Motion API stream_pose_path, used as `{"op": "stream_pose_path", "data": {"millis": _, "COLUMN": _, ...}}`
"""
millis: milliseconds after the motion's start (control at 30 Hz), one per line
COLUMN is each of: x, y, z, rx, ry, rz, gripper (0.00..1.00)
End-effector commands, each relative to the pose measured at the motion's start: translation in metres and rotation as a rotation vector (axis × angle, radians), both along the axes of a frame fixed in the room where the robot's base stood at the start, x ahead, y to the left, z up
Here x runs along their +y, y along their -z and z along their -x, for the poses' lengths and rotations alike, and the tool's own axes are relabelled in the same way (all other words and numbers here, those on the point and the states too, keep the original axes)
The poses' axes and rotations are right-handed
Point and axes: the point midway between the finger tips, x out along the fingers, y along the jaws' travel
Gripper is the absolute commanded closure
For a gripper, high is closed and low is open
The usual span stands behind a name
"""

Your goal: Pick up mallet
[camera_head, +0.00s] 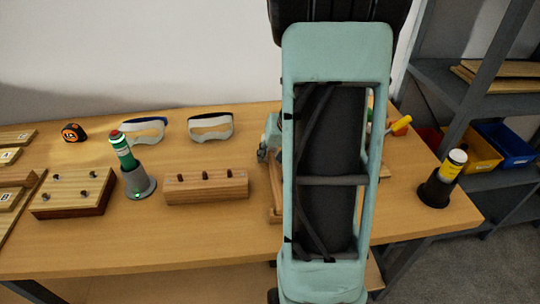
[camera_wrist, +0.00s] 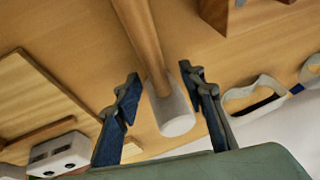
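The mallet shows in the wrist view, with a long wooden handle (camera_wrist: 141,36) running up out of the top edge and a pale grey cylindrical head (camera_wrist: 173,114). My gripper (camera_wrist: 160,74) is open, with one dark finger on each side of the mallet in that view. A gap shows between each finger and the mallet, and I cannot tell how far the fingertips are above the table. In the head view my arm covers the middle of the table, and I cannot make out the mallet or the fingertips there.
On the table (camera_head: 130,245) stand a green-handled tool in a grey holder (camera_head: 138,184), wooden blocks (camera_head: 206,187), safety goggles (camera_head: 211,126) and a tape measure (camera_head: 73,132). A yellow bottle in a black holder (camera_head: 436,190) is at the right. Shelves with bins (camera_head: 475,152) stand beyond.

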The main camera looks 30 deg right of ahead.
Motion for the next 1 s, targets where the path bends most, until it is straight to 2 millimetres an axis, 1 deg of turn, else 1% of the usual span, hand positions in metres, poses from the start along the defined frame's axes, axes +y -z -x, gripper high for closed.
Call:
{"op": "stream_pose_path", "data": {"millis": 33, "x": -0.0009, "y": 0.0076, "z": -0.0026, "rx": 0.0, "ry": 0.0, "rz": 0.001, "gripper": 0.63}}
{"op": "stream_pose_path", "data": {"millis": 100, "x": -0.0008, "y": 0.0119, "z": -0.0052, "rx": 0.0, "ry": 0.001, "rz": 0.001, "gripper": 0.63}}
{"op": "stream_pose_path", "data": {"millis": 367, "x": -0.0008, "y": 0.013, "z": -0.0066, "rx": -0.002, "ry": 0.0, "rz": 0.001, "gripper": 0.63}}
{"op": "stream_pose_path", "data": {"millis": 467, "x": -0.0007, "y": 0.0131, "z": -0.0065, "rx": -0.002, "ry": 0.0, "rz": 0.001, "gripper": 0.73}}
{"op": "stream_pose_path", "data": {"millis": 700, "x": -0.0008, "y": 0.013, "z": -0.0064, "rx": -0.001, "ry": 0.0, "rz": 0.0, "gripper": 0.99}}
{"op": "stream_pose_path", "data": {"millis": 1000, "x": -0.001, "y": 0.0122, "z": -0.0068, "rx": -0.002, "ry": 0.001, "rz": 0.002, "gripper": 1.0}}
